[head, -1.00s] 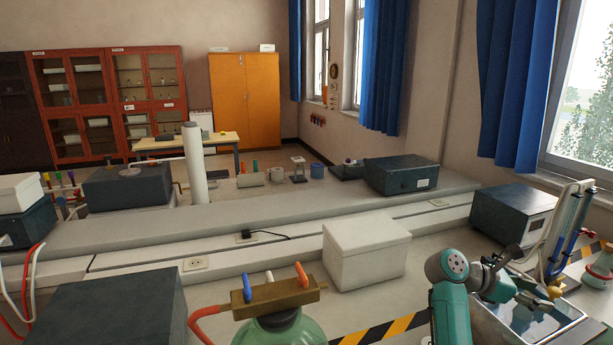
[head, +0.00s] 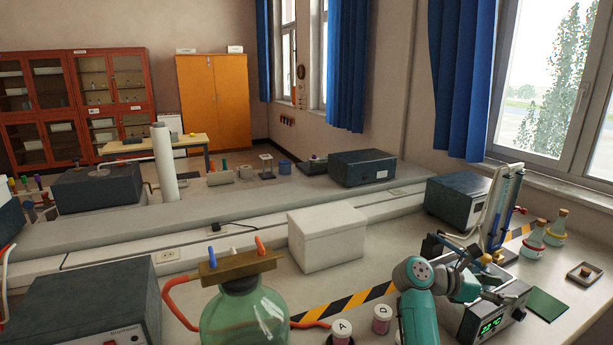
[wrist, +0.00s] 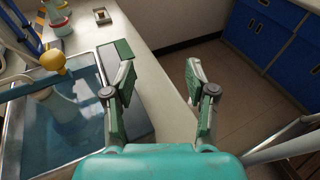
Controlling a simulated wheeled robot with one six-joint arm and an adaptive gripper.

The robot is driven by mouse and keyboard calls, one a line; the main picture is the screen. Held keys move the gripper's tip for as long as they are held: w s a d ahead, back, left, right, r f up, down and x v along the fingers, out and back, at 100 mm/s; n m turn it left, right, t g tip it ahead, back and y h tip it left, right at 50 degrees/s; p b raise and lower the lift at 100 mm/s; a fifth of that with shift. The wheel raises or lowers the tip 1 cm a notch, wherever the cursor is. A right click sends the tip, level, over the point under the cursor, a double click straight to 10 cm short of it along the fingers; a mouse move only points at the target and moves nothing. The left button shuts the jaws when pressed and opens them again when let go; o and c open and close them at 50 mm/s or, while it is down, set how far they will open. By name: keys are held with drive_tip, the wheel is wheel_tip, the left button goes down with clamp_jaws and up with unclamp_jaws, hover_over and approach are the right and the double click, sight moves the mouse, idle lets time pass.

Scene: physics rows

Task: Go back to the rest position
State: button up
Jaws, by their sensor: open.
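My gripper (wrist: 161,85) is open and empty in the wrist view, its two fingers spread apart over the bench's front edge and the floor. In the head view my teal arm stands at the lower right, in front of a water bath (head: 492,318) with a green number display. The gripper's fingers are hard to make out there against the bath. In the wrist view the bath (wrist: 92,160) lies just left of the fingers, with a flask standing in it and a yellow ball-shaped part above.
A white box (head: 327,240), a green glass bottle (head: 243,315) and two small jars labelled A and C (head: 382,318) stand on the bench. Two stoppered flasks (head: 534,240), a small dish (head: 584,274) and a green plate (head: 547,304) are at the right. Blue cabinets (wrist: 267,32) stand beyond open floor.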

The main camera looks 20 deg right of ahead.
drive_tip(key=s+a+f+m+t, duration=0.3)
drive_tip(key=s+a+m+t, duration=0.3)
drive_tip(key=a+m+t, duration=0.4)
drive_tip(key=s+a+f+m+t, duration=0.3)
drive_tip(key=s+a+m+t, duration=0.3)
drive_tip(key=a+m, duration=0.55)
drive_tip(key=s+a+f+m+t, duration=0.3)
drive_tip(key=s+a+m+t, duration=0.2)
drive_tip(key=a+m+t, duration=0.6)
drive_tip(key=s+a+f+n+g+y, duration=0.2)
drive_tip(key=s+a+n+g+y, duration=0.1)
drive_tip(key=s+a+n+y, duration=0.3)
drive_tip(key=s+a+f+n+g+y, duration=0.2)
drive_tip(key=s+a+f+n+y, duration=0.1)
drive_tip(key=s+a+n+y, duration=0.4)
drive_tip(key=s+n+y, duration=0.1)
drive_tip(key=s+n, duration=0.2)
drive_tip(key=n, duration=0.3)
drive_tip(key=shift+f+g, duration=0.25)
drive_tip(key=shift+g, duration=0.15)
